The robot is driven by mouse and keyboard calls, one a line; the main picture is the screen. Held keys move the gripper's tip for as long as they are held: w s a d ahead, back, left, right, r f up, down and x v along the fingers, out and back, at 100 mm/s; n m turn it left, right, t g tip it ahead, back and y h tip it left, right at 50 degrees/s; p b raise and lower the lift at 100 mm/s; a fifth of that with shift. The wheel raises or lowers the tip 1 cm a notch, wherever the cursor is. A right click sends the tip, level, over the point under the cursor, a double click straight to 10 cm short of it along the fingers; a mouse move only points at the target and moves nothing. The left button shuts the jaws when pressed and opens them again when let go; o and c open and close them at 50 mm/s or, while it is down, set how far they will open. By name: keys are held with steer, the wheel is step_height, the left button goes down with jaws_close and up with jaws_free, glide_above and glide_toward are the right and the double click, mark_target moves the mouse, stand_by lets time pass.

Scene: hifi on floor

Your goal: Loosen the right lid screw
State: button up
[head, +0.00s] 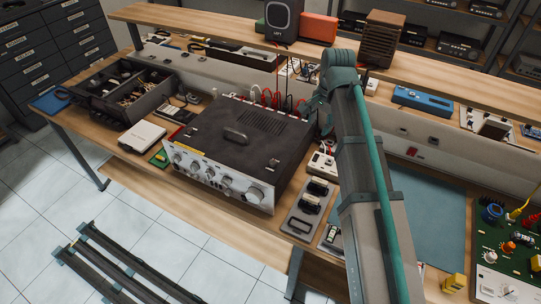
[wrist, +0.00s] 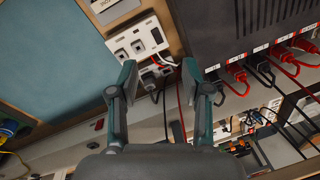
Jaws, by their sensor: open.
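A silver-fronted amplifier (head: 215,180) with a dark vented lid (head: 200,126) stands on the bench. A handle-like piece (head: 235,135) lies on the lid, and a small light piece (head: 273,162) sits near its front right corner. I cannot tell the right lid screw apart in either view. My gripper (head: 318,112) is at the amplifier's back right corner, partly hidden by my arm. In the wrist view my gripper (wrist: 158,74) is open with nothing between its fingers.
Red, black and white cables (wrist: 265,68) plug into the amplifier's back. A white socket block (wrist: 135,42) with cords lies beside it. A blue-grey mat (head: 430,215) and a green circuit board (head: 505,245) lie to the right. A raised shelf (head: 200,25) runs behind.

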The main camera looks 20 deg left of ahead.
step_height(320, 180, up, 3)
steer(key=n+g+h+p, duration=0.1)
steer(key=n, duration=0.1)
glide_above(273, 162)
steer(key=shift+f+p, duration=1.5)
steer(key=shift+f, duration=4)
jaws_close()
